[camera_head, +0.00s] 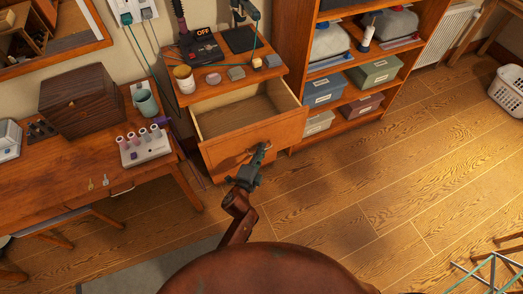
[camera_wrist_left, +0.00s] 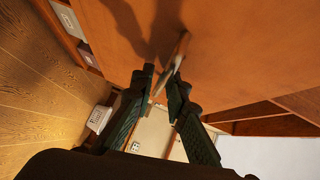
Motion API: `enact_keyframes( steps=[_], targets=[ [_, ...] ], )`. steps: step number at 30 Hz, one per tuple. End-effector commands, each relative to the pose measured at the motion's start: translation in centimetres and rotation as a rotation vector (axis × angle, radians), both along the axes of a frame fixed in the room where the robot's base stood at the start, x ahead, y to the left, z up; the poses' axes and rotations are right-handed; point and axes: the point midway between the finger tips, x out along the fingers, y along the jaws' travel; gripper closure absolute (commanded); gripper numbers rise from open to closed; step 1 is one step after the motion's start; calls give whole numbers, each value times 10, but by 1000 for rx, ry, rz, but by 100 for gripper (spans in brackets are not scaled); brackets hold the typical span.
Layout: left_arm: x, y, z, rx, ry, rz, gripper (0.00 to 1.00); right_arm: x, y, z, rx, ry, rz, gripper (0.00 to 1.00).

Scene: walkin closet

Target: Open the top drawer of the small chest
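The small chest (camera_head: 182,89) is a wooden unit left of the shelf. Its top drawer (camera_head: 213,121) is pulled well out, and its pale inside shows empty. My left gripper (camera_head: 263,150) is at the front face of this drawer, by the handle. In the left wrist view the two dark fingertips (camera_wrist_left: 164,76) are close together around the metal drawer handle (camera_wrist_left: 178,55). The fingers hide part of the handle. My right gripper is in neither view.
The chest top (camera_head: 250,70) holds jars, small boxes and an upright dark device. A desk (camera_head: 75,182) stands at left with a wooden box. Shelves (camera_head: 335,128) with lidded boxes stand at right. The wooden floor (camera_head: 350,200) is clear in front.

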Motion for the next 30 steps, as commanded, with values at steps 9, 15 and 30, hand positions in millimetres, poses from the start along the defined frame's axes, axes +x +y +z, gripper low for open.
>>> enact_keyframes(
  steps=[9,15,30],
  targets=[
    [-15,9,1,3,0,2,86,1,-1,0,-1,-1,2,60],
    [-52,26,7,2,1,1,86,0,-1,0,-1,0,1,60],
    [-107,51,16,1,0,1,86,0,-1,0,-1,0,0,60]
  ],
)
